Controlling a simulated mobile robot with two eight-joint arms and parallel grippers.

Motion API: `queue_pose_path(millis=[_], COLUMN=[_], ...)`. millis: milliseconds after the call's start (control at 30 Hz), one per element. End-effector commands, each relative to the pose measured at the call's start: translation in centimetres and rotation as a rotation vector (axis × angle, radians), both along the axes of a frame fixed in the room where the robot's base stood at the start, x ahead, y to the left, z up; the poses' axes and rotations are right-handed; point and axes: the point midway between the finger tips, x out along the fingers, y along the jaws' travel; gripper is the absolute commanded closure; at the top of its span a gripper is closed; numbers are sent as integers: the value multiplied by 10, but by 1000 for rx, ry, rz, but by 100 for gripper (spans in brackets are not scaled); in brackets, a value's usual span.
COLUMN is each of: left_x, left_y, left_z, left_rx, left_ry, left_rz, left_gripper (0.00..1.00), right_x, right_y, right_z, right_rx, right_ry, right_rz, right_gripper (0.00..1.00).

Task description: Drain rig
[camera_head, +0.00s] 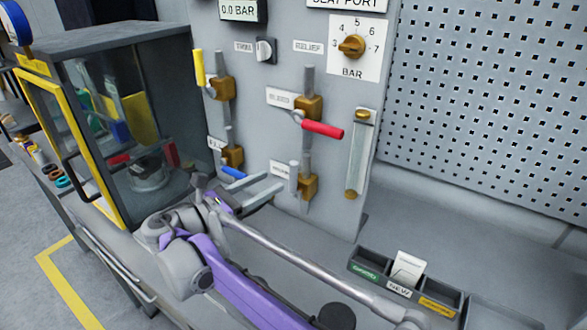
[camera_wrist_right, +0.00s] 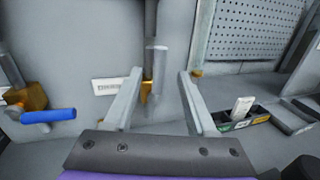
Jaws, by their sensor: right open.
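The grey rig panel (camera_head: 240,130) carries brass valves with coloured levers. A yellow lever (camera_head: 199,68) points up at the upper left. A red lever (camera_head: 322,130) points right in the middle, beside a label that seems to read BLEED. A blue lever (camera_head: 233,172) points right at the lower left; it also shows in the wrist view (camera_wrist_right: 48,115). A pale grey lever (camera_head: 294,176) stands upright on the lower right valve. My right gripper (camera_head: 275,181) is open in front of that valve. In the wrist view the pale lever (camera_wrist_right: 157,60) shows between its fingers (camera_wrist_right: 160,80).
A glass-fronted cabinet (camera_head: 100,35) with a yellow frame stands at the left. A sight tube (camera_head: 356,155) and a brass BAR knob (camera_head: 352,46) are on the panel. A black divided tray (camera_head: 450,300) with a white item sits front right. The 0.0 BAR display (camera_head: 238,10) is above.

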Motion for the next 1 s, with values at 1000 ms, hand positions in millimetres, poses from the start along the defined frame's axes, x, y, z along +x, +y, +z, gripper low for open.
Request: queue_pose_path(millis=[1000], left_x=[2], left_y=[0], left_z=[8], left_rx=[0], left_ry=[-3], left_rz=[0], left_gripper=[50], right_x=[54], right_y=[-68], right_z=[0], right_rx=[3], right_ry=[0], right_rz=[-1], right_gripper=[70])
